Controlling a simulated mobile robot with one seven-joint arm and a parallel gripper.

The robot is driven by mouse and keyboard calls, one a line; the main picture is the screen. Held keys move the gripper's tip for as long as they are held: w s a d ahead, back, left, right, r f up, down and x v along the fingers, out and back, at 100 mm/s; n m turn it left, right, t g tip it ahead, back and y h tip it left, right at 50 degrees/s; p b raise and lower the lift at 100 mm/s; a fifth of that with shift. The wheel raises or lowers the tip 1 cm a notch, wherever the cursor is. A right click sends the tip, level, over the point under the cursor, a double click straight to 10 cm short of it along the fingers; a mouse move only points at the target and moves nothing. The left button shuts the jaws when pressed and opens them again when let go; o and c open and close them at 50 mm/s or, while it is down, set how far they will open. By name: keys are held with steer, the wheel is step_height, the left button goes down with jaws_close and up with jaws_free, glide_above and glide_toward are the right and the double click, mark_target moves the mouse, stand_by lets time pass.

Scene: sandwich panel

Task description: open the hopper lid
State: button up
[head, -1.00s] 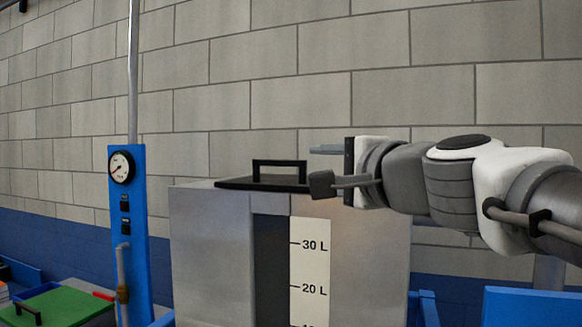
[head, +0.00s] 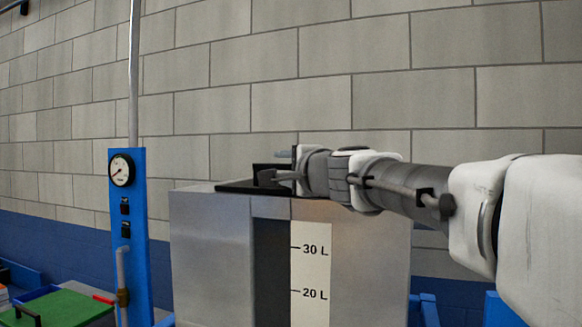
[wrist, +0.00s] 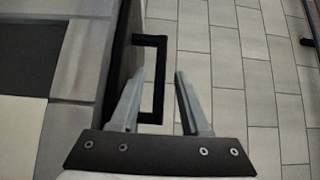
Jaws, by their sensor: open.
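The hopper (head: 370,260) is a grey metal box with a level scale on its front. Its black lid (head: 228,187) lies flat and shut on top; my gripper partly hides it. The lid's black bar handle (head: 258,168) is mostly hidden behind my gripper (head: 284,160) in the head view. In the wrist view the handle (wrist: 150,117) stands out from the dark lid (wrist: 122,62). My gripper (wrist: 160,72) is open there, one finger on each side of the handle's long bar. I cannot tell whether either finger touches it.
A blue post (head: 133,240) with a round gauge (head: 121,170) stands left of the hopper. A green board (head: 65,308) lies at the lower left. A grey block wall (head: 300,60) is behind. The space above the lid's left part is clear.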

steer(key=shift+w, duration=0.15)
steer(key=shift+c, duration=0.2)
jaws_close()
stand_by(1.2)
